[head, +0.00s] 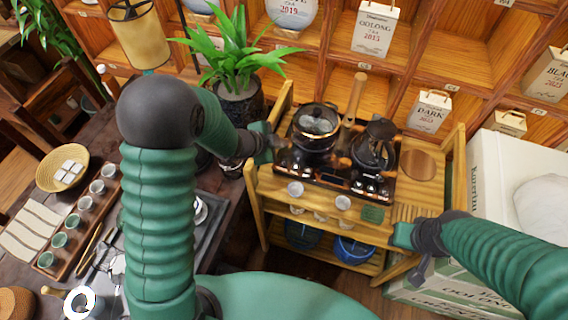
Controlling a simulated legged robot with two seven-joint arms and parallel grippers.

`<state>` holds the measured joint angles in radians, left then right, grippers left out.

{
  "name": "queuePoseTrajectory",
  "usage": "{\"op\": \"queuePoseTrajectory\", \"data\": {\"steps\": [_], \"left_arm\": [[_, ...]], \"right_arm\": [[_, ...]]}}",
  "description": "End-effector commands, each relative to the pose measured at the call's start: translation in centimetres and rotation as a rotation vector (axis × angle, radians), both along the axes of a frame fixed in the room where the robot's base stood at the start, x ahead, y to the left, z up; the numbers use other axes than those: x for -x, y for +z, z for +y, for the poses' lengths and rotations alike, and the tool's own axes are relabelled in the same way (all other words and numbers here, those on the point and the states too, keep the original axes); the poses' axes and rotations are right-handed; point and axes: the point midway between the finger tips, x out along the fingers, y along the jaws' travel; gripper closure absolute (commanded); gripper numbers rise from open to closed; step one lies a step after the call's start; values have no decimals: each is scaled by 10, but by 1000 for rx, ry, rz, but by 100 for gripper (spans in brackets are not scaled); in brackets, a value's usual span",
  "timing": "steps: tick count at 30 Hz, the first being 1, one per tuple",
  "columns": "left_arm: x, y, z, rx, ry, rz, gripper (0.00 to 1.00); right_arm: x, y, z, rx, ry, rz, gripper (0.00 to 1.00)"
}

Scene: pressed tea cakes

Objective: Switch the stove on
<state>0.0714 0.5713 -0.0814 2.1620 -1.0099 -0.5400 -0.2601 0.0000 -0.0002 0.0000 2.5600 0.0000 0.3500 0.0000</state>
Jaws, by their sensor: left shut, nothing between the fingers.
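The stove (335,177) is a dark two-burner unit on top of a wooden cart. A glass-lidded pot (313,140) stands on its left burner and a dark kettle (374,150) on its right burner. Small knobs (371,187) show on the front edge near the right side; their setting is too small to tell. My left gripper (268,143) is shut and empty at the left side of the stove, close to the pot. My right gripper (402,236) is at the cart's front right, below the stove; its fingers are not clear.
The wooden cart (429,187) has small white cups (343,203) in front of the stove and blue baskets (353,250) below. A potted plant (240,103) stands behind my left arm. White boxes (500,170) stand at right. Shelves close off the back.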

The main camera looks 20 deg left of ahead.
Motion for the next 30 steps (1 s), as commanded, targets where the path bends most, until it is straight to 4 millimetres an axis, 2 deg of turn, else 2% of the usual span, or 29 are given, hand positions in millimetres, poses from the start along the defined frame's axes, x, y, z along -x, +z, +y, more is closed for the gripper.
{"op": "queuePoseTrajectory", "data": {"steps": [1, 9, 15, 30], "left_arm": [[0, -11, 0, 0, 0, 0, 100], [1, -52, 0, 0, 0, 0, 100], [0, -75, 0, 1, 2, 1, 100], [1, -79, 0, 0, 2, 0, 100]], "right_arm": [[0, -11, 0, 0, 0, 0, 64], [0, -51, 0, 0, 0, 0, 64], [0, -72, 0, 0, 0, 0, 64], [0, -74, 0, 0, 0, 0, 64]]}}
